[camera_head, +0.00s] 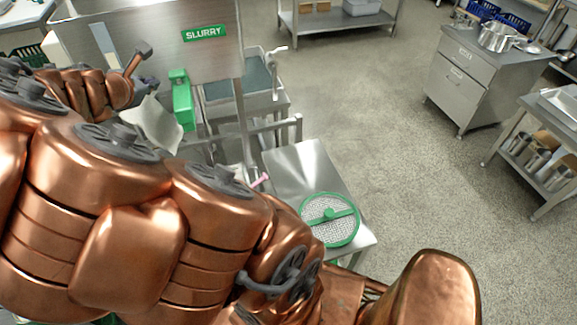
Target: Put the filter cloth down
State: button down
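A pale, whitish sheet-like piece (155,122) shows beyond my arm at the left, below the slurry panel. It may be the filter cloth, but I cannot tell for sure. My copper arm fills the lower left, and its far end reaches close to this piece. The fingers of my gripper cannot be made out, so its opening and any hold on the piece are unclear. A round green-rimmed mesh screen (330,219) with a green crossbar lies on a steel side table (297,170).
A steel tank panel with a green SLURRY label (204,33) stands at upper left, beside a green bracket (182,100). A pink item (260,180) is near the table's left edge. A drawer cabinet (462,80) stands upper right. The floor between is clear.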

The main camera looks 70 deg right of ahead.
jog(key=s+d+f+m+g+y+p, duration=0.15)
jog(key=s+d+m+g, duration=0.3)
jog(key=s, duration=0.55)
jog(key=s+d+f+m+g+y, duration=0.25)
jog(key=s+m+g, duration=0.25)
jog(key=s, duration=0.5)
jog(key=s+d+f+n+g, duration=0.15)
jog(key=s+d, duration=0.25)
jog(key=d, duration=0.4)
jog(key=s+d+f+g, duration=0.1)
jog(key=s+d+g, duration=0.25)
jog(key=d, duration=0.45)
notch_tip(320, 180, down, 10)
jog(key=b, duration=0.5)
jog(key=shift+s+a+b, duration=0.2)
jog(key=shift+a+b, duration=0.05)
jog(key=shift+b, duration=0.15)
jog(key=shift+f, duration=0.15)
